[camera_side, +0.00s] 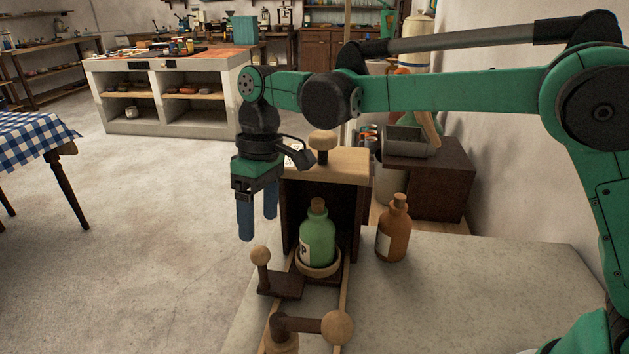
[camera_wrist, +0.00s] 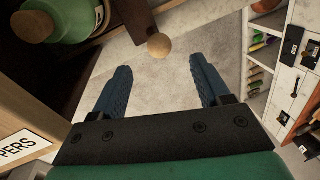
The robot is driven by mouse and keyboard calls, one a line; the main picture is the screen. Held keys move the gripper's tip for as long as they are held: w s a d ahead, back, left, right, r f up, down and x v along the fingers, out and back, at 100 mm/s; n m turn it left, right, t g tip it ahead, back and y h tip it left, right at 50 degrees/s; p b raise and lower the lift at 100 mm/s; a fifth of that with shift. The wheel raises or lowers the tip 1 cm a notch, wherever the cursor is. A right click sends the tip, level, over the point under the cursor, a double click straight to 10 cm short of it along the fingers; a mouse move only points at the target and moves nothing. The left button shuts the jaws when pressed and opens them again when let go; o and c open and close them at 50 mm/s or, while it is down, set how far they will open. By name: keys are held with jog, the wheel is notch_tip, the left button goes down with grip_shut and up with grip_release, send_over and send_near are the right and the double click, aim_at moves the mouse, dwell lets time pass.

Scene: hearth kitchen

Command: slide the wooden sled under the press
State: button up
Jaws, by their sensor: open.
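The wooden sled (camera_side: 281,286) sits on pale rails in front of the press, with a round knob (camera_side: 260,256) on an upright post at its left. A green corked bottle (camera_side: 317,238) stands upright in a round wooden holder (camera_side: 319,270) at the press mouth. The press (camera_side: 349,166) is a dark wooden frame with a pale top and a knob above. My gripper (camera_side: 258,226) is open and empty, pointing down left of the press, higher than the sled knob. In the wrist view the knob (camera_wrist: 159,45) shows beyond and between my fingertips (camera_wrist: 162,82).
A brown corked bottle (camera_side: 394,230) stands right of the press on the stone counter (camera_side: 467,278). A lever with a wooden ball (camera_side: 337,327) is at the front of the rails. Left of my gripper is open air above the floor. A labelled wooden board (camera_wrist: 22,148) is near my gripper.

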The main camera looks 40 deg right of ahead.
jog(key=shift+c, duration=0.9)
jog(key=shift+s+a+r+n, duration=0.1)
jog(key=shift+s+a+n, duration=0.05)
jog(key=shift+a+n, duration=0.15)
jog(key=c, duration=0.3)
jog(key=a+n, duration=0.1)
jog(key=n, duration=0.1)
jog(key=s+a+r+n+h, duration=0.1)
jog(key=n, duration=0.1)
jog(key=s+a+n, duration=0.1)
jog(key=shift+a+r+n+t+h, duration=0.2)
jog(key=shift+r+n+t+h, duration=0.1)
jog(key=shift+n+h, duration=0.1)
grip_shut()
jog(key=s+a+r+n+t+h, duration=0.25)
jog(key=s+a+r+n, duration=0.2)
jog(key=n, duration=0.65)
jog(key=w+d+f, duration=0.4)
jog(key=f, duration=0.6)
jog(key=shift+d+f+n, duration=0.25)
jog(key=shift+d+n, duration=0.05)
jog(key=shift+d, duration=0.1)
